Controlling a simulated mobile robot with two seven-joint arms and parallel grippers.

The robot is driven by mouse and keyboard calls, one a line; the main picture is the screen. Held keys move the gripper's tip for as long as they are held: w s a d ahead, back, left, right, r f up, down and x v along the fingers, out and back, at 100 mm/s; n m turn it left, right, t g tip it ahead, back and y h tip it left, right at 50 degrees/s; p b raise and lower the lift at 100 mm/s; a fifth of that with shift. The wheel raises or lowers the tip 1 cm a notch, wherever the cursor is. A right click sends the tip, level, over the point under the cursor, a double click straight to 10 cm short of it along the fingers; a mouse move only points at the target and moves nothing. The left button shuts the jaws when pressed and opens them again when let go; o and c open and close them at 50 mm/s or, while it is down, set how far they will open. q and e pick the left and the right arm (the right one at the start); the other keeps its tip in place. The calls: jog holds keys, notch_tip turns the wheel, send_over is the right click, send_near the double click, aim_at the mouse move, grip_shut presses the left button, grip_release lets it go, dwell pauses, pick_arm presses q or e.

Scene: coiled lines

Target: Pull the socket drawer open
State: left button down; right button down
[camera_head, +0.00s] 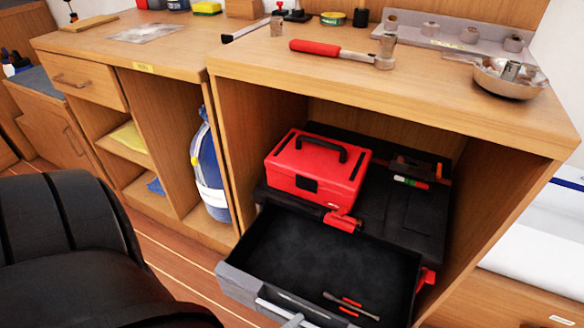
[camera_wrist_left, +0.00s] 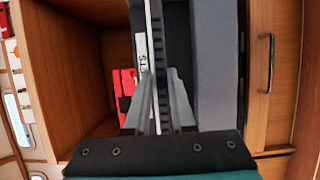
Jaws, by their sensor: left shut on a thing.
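The socket drawer (camera_head: 318,258) is a dark drawer pulled well out of the black tool chest (camera_head: 400,215) inside the bench's open bay. Its front carries a pale bar handle (camera_head: 285,311), cut off by the bottom edge of the head view. My left gripper (camera_head: 296,321) is at this handle, with only its fingertips showing. In the left wrist view my left gripper (camera_wrist_left: 162,105) has its two fingers shut around the handle bar (camera_wrist_left: 156,50). A white label (camera_wrist_left: 142,55), partly hidden, shows beside the bar. My right gripper is not in view.
Red-and-black slim tools (camera_head: 350,304) lie in the drawer. A red toolbox (camera_head: 312,170) stands on the chest. A hammer (camera_head: 335,50) and metal pan (camera_head: 510,77) lie on the bench top (camera_head: 440,105). A black padded seat (camera_head: 60,230) is at the left.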

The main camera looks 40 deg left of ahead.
pick_arm(q)
jog(key=c, duration=0.8)
grip_release()
jog(key=shift+o, duration=0.2)
jog(key=s+a, duration=0.1)
jog(key=s, duration=1.4)
jog(key=shift+a+b, duration=0.35)
jog(key=shift+b, duration=0.1)
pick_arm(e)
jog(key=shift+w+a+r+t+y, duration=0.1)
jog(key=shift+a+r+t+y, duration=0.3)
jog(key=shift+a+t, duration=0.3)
pick_arm(q)
jog(key=shift+r, duration=0.1)
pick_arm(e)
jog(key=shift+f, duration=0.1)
